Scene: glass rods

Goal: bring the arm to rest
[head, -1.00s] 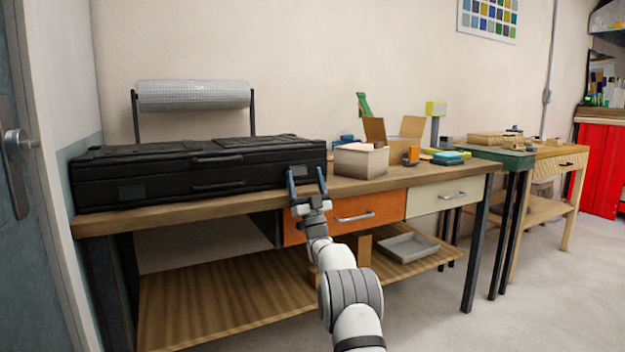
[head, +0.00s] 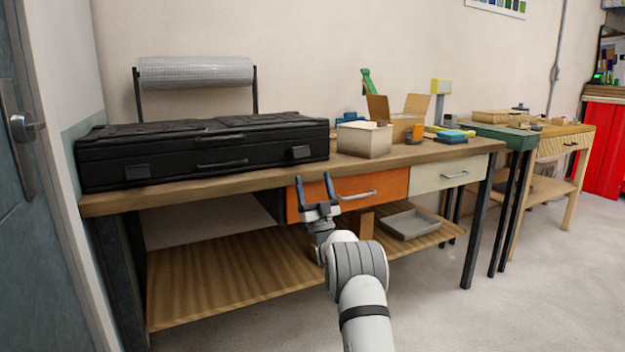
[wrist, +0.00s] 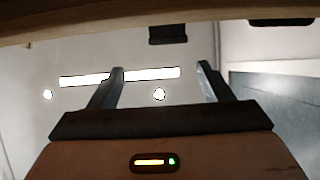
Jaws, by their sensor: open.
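My gripper (head: 315,188) is open and empty in the head view, its two fingers pointing up. It stands in front of the workbench (head: 225,181), by the left part of the orange drawer (head: 375,184), with the fingertips a little below the bench top. In the wrist view both fingers of my gripper (wrist: 160,84) are apart with nothing between them. Past them are a pale ceiling and lights.
A long black case (head: 230,150) lies on the bench, with an open cardboard box (head: 402,115) and a pale box (head: 364,139) right of it. A grey tray (head: 408,224) sits on the lower shelf (head: 225,275). A wooden edge (wrist: 90,22) crosses the top of the wrist view. Floor shows at the right.

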